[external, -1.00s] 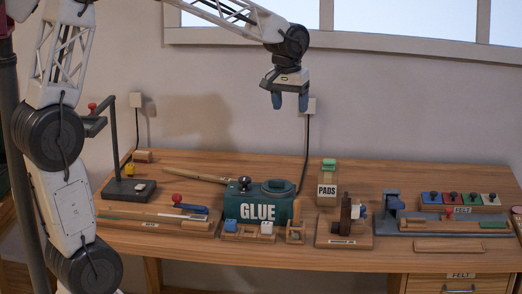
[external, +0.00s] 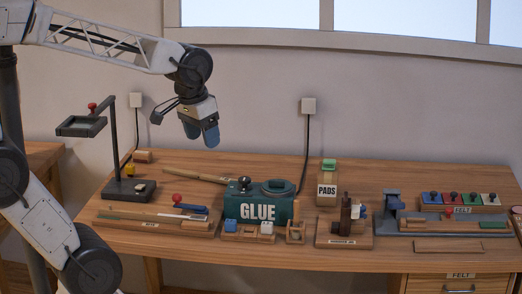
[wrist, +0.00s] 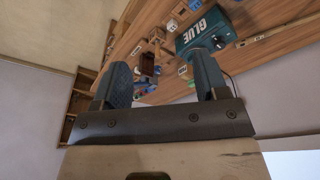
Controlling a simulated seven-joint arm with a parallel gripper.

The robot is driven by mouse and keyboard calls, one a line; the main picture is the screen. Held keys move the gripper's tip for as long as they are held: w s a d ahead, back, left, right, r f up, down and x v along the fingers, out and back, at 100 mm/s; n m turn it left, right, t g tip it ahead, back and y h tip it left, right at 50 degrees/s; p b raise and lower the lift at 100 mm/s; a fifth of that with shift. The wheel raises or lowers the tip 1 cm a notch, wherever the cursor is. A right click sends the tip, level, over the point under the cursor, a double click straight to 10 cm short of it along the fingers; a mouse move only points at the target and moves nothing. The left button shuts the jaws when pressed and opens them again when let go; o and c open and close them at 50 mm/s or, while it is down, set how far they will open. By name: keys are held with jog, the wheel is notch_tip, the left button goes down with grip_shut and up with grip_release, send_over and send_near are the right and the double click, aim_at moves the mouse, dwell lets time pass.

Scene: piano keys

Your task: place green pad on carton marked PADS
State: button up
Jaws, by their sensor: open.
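A green pad (external: 329,163) lies on top of the upright carton marked PADS (external: 327,190), at the back of the bench right of the glue pot, in the external view. My gripper (external: 202,142) is high above the left part of the bench, tilted down, well left of the carton and apart from everything. Its jaws are open with nothing between them; both blue fingers also show spread in the wrist view, with the gap of my gripper (wrist: 162,82) empty. The pad is too small to make out surely in the wrist view.
A dark green GLUE pot (external: 262,203) stands mid-bench with a brush behind it. A lamp-like stand (external: 114,140) rises at the left. A wooden jig (external: 345,232) stands before the carton. A FELT block (external: 461,200) with coloured knobbed pieces is at the right.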

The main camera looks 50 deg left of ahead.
jog(key=shift+m, duration=0.4)
jog(key=s, duration=0.1)
jog(key=s+f, duration=0.1)
jog(key=s, duration=0.1)
jog(key=s+f, duration=0.1)
jog(key=s, duration=0.1)
jog(key=shift+s+d, duration=0.2)
jog(key=shift+d, duration=0.05)
dwell(0.7)
